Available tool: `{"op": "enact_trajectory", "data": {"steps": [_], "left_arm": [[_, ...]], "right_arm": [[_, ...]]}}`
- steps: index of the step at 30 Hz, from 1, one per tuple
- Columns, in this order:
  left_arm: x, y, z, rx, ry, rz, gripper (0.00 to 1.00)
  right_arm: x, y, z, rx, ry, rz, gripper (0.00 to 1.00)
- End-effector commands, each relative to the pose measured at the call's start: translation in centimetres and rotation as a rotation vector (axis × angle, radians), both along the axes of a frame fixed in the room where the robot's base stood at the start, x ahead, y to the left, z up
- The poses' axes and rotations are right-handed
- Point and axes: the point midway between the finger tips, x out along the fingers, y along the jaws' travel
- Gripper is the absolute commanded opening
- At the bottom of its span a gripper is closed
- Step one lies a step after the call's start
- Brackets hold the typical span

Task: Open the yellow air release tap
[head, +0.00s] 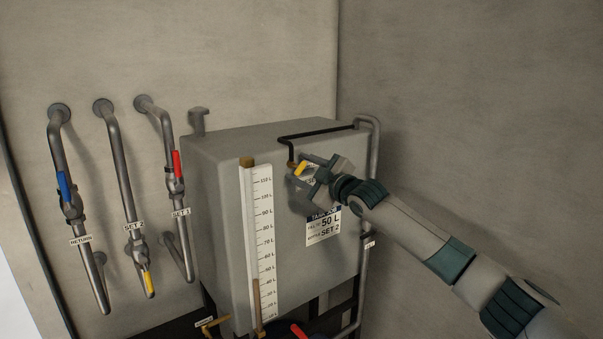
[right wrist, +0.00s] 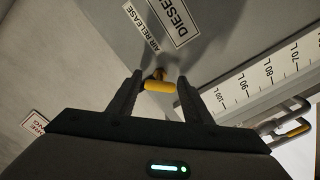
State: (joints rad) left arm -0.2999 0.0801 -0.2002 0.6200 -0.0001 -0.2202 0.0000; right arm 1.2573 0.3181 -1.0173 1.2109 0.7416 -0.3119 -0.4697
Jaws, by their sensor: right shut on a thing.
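The yellow air release tap (head: 300,168) is on the upper front of the grey tank, below the end of a thin dark pipe. In the right wrist view its yellow handle (right wrist: 160,86) lies crosswise between the two fingers, under an AIR RELEASE label (right wrist: 142,27). My right gripper (head: 308,171) comes in from the right and is shut on this handle; the wrist view also shows the gripper (right wrist: 159,88). The gripper hides part of the tap body in the head view. My left gripper is not in view.
The grey tank (head: 215,200) has a level gauge (head: 262,215) left of the tap and a task sign (head: 323,230) below it. Pipes with blue (head: 64,187), red (head: 177,164) and yellow (head: 149,282) levers run on the left wall. A red handle (head: 299,331) shows low down.

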Motion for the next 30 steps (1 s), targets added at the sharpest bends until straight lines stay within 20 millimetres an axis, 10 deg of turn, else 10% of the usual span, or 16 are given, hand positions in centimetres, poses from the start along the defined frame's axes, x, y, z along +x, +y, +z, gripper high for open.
{"op": "enact_trajectory", "data": {"steps": [30], "left_arm": [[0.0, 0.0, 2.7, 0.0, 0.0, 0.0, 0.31]], "right_arm": [[0.0, 0.0, -0.1, -0.562, -0.406, 0.001, 0.23]]}}
